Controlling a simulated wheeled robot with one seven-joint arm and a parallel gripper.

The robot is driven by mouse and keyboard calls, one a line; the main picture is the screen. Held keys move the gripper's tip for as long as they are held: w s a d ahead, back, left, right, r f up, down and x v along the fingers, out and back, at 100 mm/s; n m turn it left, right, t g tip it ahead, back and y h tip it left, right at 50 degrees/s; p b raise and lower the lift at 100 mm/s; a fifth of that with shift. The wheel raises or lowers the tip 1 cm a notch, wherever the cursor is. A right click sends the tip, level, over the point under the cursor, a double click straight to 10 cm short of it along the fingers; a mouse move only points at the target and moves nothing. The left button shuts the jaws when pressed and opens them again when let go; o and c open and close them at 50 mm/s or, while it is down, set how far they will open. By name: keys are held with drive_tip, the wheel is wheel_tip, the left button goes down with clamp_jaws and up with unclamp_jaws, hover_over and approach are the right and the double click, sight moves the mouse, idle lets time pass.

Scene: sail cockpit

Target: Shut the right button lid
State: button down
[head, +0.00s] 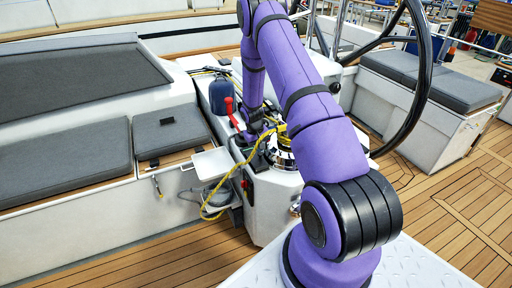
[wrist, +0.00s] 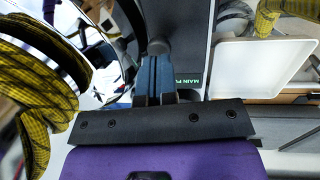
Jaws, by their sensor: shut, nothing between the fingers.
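My gripper (wrist: 156,72) shows in the wrist view with its two blue-grey fingers together and nothing between them. Its fingertips are at a small dark rounded piece (wrist: 158,46) on a glossy dark surface (wrist: 190,50). That piece may be a button lid, but I cannot tell which one, whether it is open, or whether the fingers touch it. Green lettering, partly cut off, shows right of the fingers. In the head view my purple arm covers much of the area by the chrome winch (head: 279,152), and no button lid can be made out there.
A yellow rope (head: 254,150) hangs over the white console beside the winch; rope coils (wrist: 38,75) lie close at left in the wrist view. A white flat panel (head: 212,163) juts out. A blue container (head: 220,97) and red handle (head: 230,108) stand nearby. Teak deck is open at right.

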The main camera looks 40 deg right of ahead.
drive_tip(key=shift+d+f+y, duration=0.3)
drive_tip(key=shift+y, duration=0.2)
drive_tip(key=shift+s+d+f, duration=0.1)
drive_tip(key=shift+d+f, duration=0.05)
drive_tip(key=shift+d+f, duration=0.15)
drive_tip(key=shift+s, duration=0.1)
idle(0.4)
drive_tip(key=shift+r, duration=0.3)
wheel_tip(320, 180, up, 13)
drive_tip(key=shift+w+d+r, duration=0.2)
drive_tip(key=shift+w+d, duration=0.05)
drive_tip(key=shift+d, duration=0.2)
